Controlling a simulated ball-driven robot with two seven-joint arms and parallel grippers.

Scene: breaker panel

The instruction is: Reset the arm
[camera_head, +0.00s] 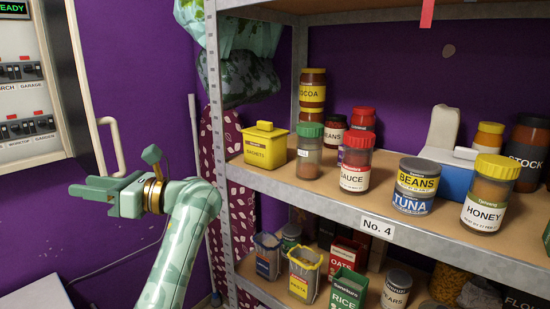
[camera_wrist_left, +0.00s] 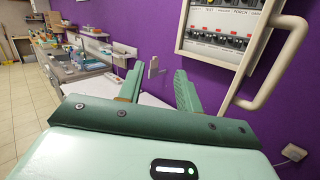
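My left gripper (camera_head: 85,187) is in front of the purple wall, below and a little right of the breaker panel (camera_head: 40,100), pointing left. In the left wrist view its two fingers (camera_wrist_left: 159,75) stand apart with nothing between them. The panel (camera_wrist_left: 222,45) is at the upper right there, with rows of dark switches. Its pale handle (camera_head: 112,145) shows above the gripper in the head view, and the handle (camera_wrist_left: 275,80) is right of the fingers in the wrist view. The gripper appears apart from both. My right gripper is in neither view.
A metal shelf (camera_head: 400,220) with jars, cans and boxes stands right of my left arm. A yellow box (camera_head: 265,146) is near its left end. A counter (camera_wrist_left: 70,75) lies far left in the wrist view. Open wall space surrounds the gripper.

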